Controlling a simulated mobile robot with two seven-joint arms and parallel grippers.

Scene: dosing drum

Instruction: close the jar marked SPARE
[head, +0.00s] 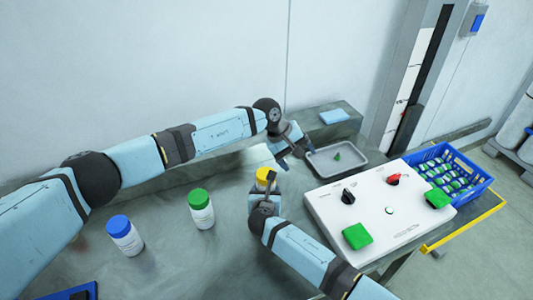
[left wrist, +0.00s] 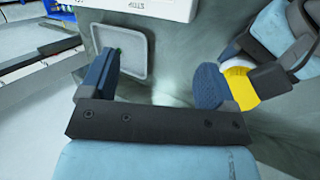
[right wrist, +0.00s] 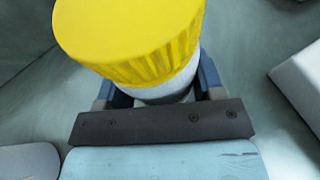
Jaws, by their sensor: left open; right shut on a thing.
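A white jar with a yellow lid (head: 265,174) stands on the grey bench, partly hidden by my right arm. My right gripper (right wrist: 160,88) is shut on the jar's white body, just below the yellow lid (right wrist: 130,35). The lid sits on top of the jar; I cannot tell how tight it is. My left gripper (head: 297,158) is open and empty, beyond the yellow-lidded jar and near the grey tray. A green-lidded jar (head: 201,209) and a blue-lidded jar (head: 125,235) stand apart to the left. I cannot read any label as SPARE.
The grey tray (head: 345,171) holds a small green thing (head: 337,156). A white panel (head: 335,212) with knobs and green pads lies at the right. Beyond it is a blue crate (head: 476,190) of several items. Bench between the jars is clear.

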